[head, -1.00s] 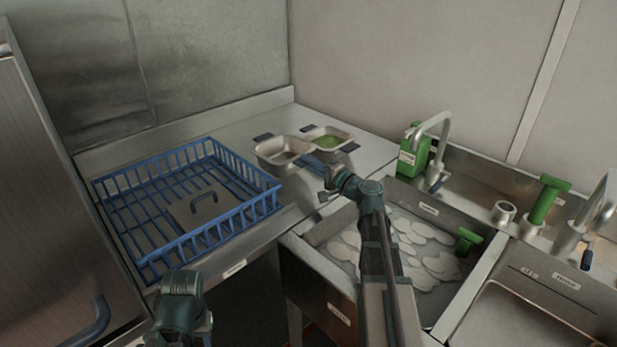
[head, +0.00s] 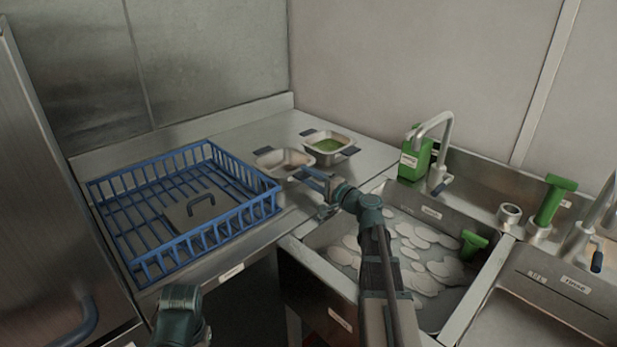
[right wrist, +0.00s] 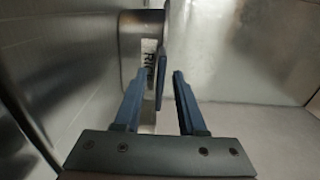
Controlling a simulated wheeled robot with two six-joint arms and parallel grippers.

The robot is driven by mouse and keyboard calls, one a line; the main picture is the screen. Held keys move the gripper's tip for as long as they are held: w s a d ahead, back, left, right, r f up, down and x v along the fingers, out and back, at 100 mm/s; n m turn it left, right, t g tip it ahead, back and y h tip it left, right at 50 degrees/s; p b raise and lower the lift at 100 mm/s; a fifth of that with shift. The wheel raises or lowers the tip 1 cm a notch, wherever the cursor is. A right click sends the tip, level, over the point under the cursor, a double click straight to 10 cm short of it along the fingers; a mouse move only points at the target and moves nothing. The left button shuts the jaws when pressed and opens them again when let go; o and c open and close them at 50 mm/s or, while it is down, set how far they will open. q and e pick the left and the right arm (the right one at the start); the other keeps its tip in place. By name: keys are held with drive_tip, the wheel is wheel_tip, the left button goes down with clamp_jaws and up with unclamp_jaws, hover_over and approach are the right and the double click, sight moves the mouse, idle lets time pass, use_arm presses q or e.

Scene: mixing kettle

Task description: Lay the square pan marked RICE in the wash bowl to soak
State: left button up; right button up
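A square steel pan (head: 270,160) with brown residue and dark handles stands on the counter; its marking is unreadable in the head view. A second square pan (head: 328,158) with green contents stands just behind it. My right gripper (head: 308,177) is beside the near pan's front handle. In the right wrist view its fingers (right wrist: 158,78) are apart, with a dark blue handle (right wrist: 161,80) between them and gaps on both sides. Dark lettering (right wrist: 149,66) shows beyond, partly hidden. The wash bowl (head: 318,268) is the left basin, with pale foam patches. My left gripper's fingers are out of view.
A blue wire rack (head: 165,262) stands on the counter at left. A second basin (head: 545,297) lies at right.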

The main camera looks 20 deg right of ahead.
drive_tip(key=shift+r, duration=0.15)
drive_tip(key=v, duration=1.2)
drive_tip(key=shift+r, duration=0.1)
